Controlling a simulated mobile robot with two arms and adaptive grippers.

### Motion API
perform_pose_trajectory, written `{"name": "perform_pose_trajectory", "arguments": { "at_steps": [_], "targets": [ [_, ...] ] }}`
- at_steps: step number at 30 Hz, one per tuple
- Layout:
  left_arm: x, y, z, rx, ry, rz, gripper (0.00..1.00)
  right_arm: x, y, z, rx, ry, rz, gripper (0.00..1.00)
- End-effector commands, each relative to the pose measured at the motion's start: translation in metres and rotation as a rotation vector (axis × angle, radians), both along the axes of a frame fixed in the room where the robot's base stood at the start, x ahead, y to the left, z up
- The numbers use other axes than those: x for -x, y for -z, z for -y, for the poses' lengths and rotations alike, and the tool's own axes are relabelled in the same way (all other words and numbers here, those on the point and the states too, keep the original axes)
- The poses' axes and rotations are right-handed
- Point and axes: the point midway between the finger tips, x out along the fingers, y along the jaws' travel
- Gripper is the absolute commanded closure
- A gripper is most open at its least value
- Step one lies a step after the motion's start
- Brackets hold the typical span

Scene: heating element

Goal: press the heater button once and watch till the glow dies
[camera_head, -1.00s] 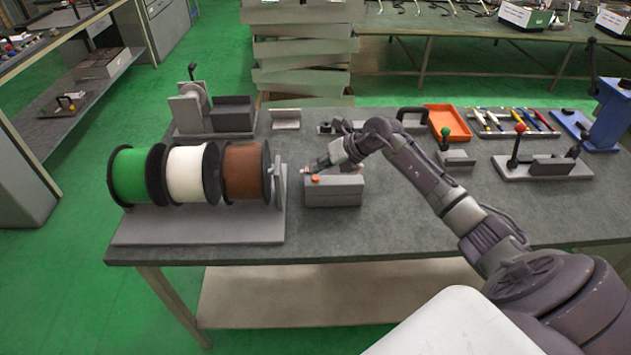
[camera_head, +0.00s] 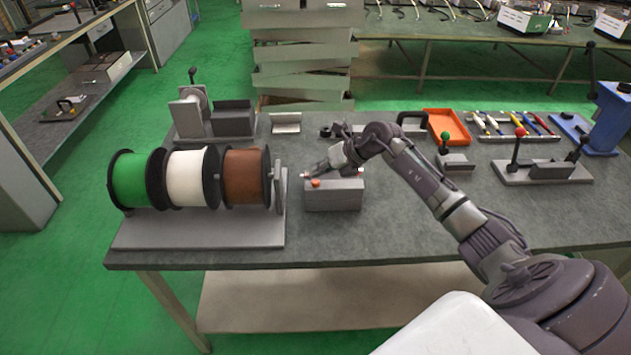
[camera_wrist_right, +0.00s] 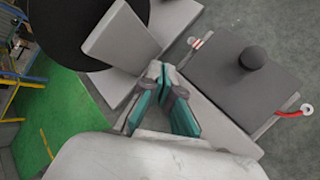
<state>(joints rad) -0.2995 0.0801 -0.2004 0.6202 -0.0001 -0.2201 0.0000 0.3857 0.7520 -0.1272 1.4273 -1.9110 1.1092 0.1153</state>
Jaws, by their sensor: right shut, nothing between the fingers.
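The heater box (camera_head: 340,198) is a low grey block on the near middle of the bench, right of the spools. An orange round knob (camera_head: 316,183) sits at its front left. In the right wrist view a dark round knob (camera_wrist_right: 253,58) stands on a grey block's dark top; I cannot tell whether it is the same one. A red and white piece (camera_wrist_right: 290,113) shows at the block's end. Contact cannot be told. My left gripper is out of view.
Green, white and brown spools (camera_head: 245,178) on a stand are close on the left. An orange tray (camera_head: 446,127), a green-knobbed lever (camera_head: 446,137) and a red-knobbed lever (camera_head: 519,133) stand to the right. The bench front right of the box is clear.

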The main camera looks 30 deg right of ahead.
Motion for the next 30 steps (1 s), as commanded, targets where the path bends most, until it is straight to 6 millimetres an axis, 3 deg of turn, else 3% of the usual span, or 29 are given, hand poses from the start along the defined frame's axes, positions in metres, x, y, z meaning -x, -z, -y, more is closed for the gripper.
{"name": "perform_pose_trajectory", "arguments": {
  "at_steps": [30],
  "targets": [
    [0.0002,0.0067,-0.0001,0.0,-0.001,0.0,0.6,0.0001,0.0093,-0.0001,0.0,0.0,0.0,1.0]
  ]
}}
